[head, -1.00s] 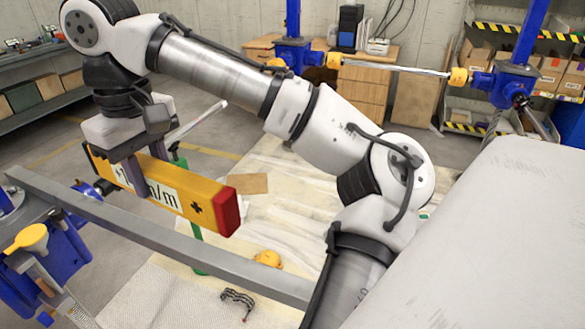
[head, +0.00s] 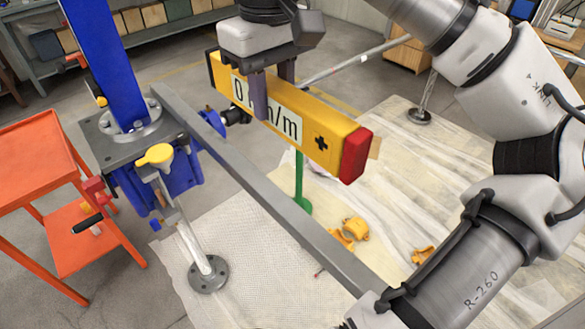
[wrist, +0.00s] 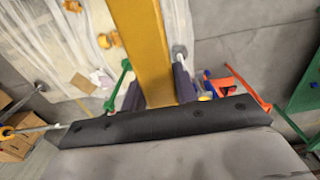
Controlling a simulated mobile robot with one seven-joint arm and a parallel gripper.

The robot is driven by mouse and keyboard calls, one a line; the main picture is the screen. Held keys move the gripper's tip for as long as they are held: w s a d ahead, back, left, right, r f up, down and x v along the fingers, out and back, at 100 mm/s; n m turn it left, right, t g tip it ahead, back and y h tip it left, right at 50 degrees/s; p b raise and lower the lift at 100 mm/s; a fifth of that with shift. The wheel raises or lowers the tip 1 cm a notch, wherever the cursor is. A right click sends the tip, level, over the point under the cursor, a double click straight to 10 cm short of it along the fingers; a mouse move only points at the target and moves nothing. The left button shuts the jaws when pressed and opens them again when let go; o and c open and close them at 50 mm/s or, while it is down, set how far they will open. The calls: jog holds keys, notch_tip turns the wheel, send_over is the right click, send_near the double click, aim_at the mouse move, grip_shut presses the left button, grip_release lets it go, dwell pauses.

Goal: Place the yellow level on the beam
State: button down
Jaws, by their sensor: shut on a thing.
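The yellow level (head: 313,128) has a red end cap and a white label with black print. My gripper (head: 272,92) is shut on it, with one dark finger across its labelled face. In the head view the level appears behind and above the grey beam (head: 262,195), roughly along its direction; I see no contact between them. The beam runs from the blue jack at the left to the lower right, where my arm hides its end. In the wrist view the level (wrist: 145,45) extends up between the two fingers (wrist: 160,92).
A blue screw jack (head: 112,75) with a yellow knob (head: 155,155) stands at the left, beside an orange cart (head: 35,165). A green stand (head: 299,185) is behind the beam. Yellow parts (head: 352,232) lie on the pale floor sheet. Shelves with bins line the back.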

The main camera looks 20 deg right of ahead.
notch_tip(320, 180, down, 13)
jog(key=shift+r+b, duration=0.15)
jog(key=shift+b, duration=0.5)
notch_tip(320, 180, down, 5)
jog(key=b, duration=0.5)
jog(key=shift+w, duration=0.1)
jog(key=c, duration=1.1)
grip_release()
notch_tip(320, 180, up, 12)
jog(key=shift+f, duration=0.1)
